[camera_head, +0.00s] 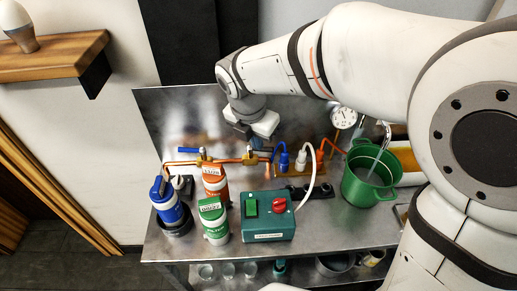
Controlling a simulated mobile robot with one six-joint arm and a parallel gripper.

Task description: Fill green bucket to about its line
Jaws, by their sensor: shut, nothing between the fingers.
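The green bucket (354,189) stands upright at the right of the metal bench, beside my arm. A curved metal spout (384,134) reaches over its rim, and a thin grey line or stream runs down inside it. The bucket's interior shows greyish, but I cannot make out a fill line or the level. My gripper (256,141) points down over the copper pipe near the back of the bench, left of the bucket and apart from it. It is shut and holds nothing. Its fingertips are small and partly hidden by its body.
A copper pipe (226,161) with a blue lever (187,150) runs along the back. A green control box (268,226) with a red knob (279,205) stands in front. A pressure gauge (343,117) is behind the bucket.

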